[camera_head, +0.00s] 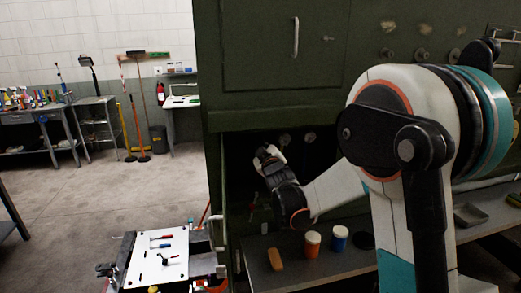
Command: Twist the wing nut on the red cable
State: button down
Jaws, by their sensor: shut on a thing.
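My gripper (267,153) is in the dark open recess (238,168) of the large green panelled structure (265,50). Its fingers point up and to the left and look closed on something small. I cannot make out what they hold. The wing nut and the red cable cannot be told apart in the dark recess; my gripper and arm cover part of it.
A shelf (345,268) below the recess carries an orange-brown block (275,259), a red jar (312,245) and a blue jar (339,239), both white-lidded. A cart with a white top (158,257) holds tools at lower left. Open floor (110,190) lies left.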

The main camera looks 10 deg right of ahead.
jog(key=shift+f+m+b, duration=0.1)
jog(key=shift+m+b, duration=0.9)
jog(key=shift+m, duration=2.8)
jog(key=c, duration=1.6)
grip_release()
jog(key=shift+s, duration=0.1)
jog(key=s, duration=1.1)
jog(key=shift+s, duration=0.4)
